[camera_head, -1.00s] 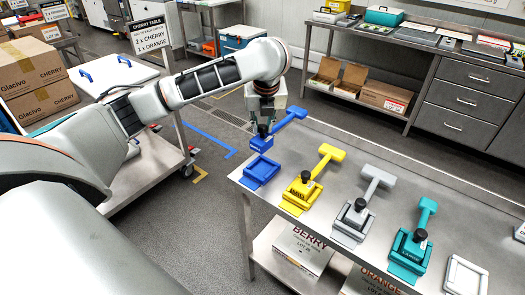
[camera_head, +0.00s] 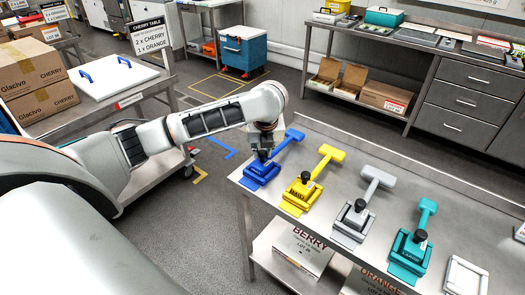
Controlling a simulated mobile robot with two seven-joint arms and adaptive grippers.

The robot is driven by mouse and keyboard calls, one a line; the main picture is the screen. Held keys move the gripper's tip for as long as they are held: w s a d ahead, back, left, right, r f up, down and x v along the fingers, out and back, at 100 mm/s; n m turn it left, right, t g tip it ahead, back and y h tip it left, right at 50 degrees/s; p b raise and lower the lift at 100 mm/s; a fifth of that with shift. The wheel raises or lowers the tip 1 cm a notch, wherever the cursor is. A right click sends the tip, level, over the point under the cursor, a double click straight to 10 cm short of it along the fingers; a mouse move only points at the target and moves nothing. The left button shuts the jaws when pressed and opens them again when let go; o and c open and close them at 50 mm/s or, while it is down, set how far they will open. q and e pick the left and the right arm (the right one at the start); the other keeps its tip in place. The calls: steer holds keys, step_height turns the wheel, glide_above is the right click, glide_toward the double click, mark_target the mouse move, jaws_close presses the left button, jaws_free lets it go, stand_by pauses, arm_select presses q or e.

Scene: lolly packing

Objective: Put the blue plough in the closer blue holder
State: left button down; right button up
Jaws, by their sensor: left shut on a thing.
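My left gripper (camera_head: 263,158) is over the left end of the steel table, shut on the blue plough (camera_head: 264,167). The plough sits in or right over the blue holder (camera_head: 252,184), of which the front and left rim show. Whether the plough rests fully on the holder's floor cannot be told, since the gripper covers part of it. A blue T-shaped piece (camera_head: 289,138) lies just behind, its near end hidden by the gripper. My right gripper does not show.
On the same steel table (camera_head: 338,260) stand yellow (camera_head: 300,194), grey (camera_head: 354,222) and teal (camera_head: 409,252) holders with their ploughs, and an empty white frame (camera_head: 466,275). Boxes stand on the shelf below. The table's left edge is close to the blue holder.

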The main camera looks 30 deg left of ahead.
arm_select(q)
steer(key=c, duration=1.9)
jaws_free()
steer(key=shift+o, duration=0.3)
steer(key=shift+s+r, duration=0.1)
steer(key=shift+r, duration=0.3)
steer(key=v, duration=1.1)
steer(key=shift+r, duration=0.15)
steer(key=shift+d, duration=0.1)
